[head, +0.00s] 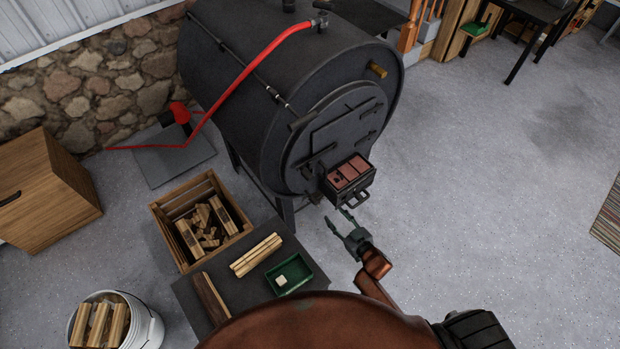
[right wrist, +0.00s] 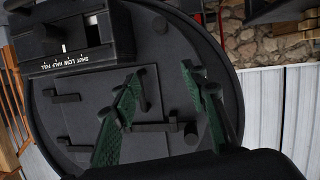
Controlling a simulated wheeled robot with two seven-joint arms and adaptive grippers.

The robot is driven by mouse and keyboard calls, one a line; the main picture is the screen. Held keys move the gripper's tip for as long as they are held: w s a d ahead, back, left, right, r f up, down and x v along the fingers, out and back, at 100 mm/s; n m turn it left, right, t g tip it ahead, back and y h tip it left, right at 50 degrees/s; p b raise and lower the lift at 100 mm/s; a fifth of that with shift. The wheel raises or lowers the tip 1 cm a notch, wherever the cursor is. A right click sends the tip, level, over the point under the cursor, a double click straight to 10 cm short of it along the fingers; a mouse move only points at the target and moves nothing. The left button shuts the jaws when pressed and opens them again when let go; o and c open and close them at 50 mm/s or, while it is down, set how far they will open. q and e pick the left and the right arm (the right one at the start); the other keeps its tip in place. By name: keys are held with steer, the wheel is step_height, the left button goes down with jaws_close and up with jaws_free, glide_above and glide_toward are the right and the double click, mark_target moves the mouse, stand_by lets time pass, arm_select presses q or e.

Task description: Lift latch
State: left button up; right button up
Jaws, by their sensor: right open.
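The black barrel stove (head: 290,95) has a round front plate with a square door (head: 345,125). The latch (head: 318,160) is a dark bar at the door's left edge, above and left of my right gripper. My right gripper (head: 337,218) is open and empty, below the stove's front. In the right wrist view, the latch (right wrist: 155,127) appears between the two green fingers of the right gripper (right wrist: 165,85), with the stove front beyond. The fingers look apart from the latch, though the exact gap is unclear. My left gripper does not show.
A draft box (head: 348,180) marked SHUT LOW HALF FULL juts out below the door, just above my right gripper. A low dark table (head: 245,290) with sticks and a green tray (head: 290,272) stands at lower left, beside a wooden crate (head: 165,235).

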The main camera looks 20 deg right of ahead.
mark_target(312, 179)
steer(key=w+a+r+n+t+y, duration=0.1)
steer(key=w+a+r+y, duration=0.1)
steer(key=r, duration=0.5)
steer(key=w+a+r+n+t+y, duration=0.1)
steer(key=w+a+r+t, duration=0.15)
steer(key=r, duration=0.55)
steer(key=shift+g, duration=0.35)
steer(key=x, duration=0.2)
steer(key=b+x, duration=0.1)
steer(key=x, duration=0.1)
steer(key=b+x, duration=0.1)
steer(key=x, duration=0.1)
steer(key=shift+w+f, duration=0.15)
steer(key=shift+f, duration=0.15)
steer(key=shift+w+a, duration=0.25)
steer(key=shift+w, duration=0.45)
steer(key=shift+r, duration=0.1)
steer(key=shift+c, duration=0.3)
jaws_close()
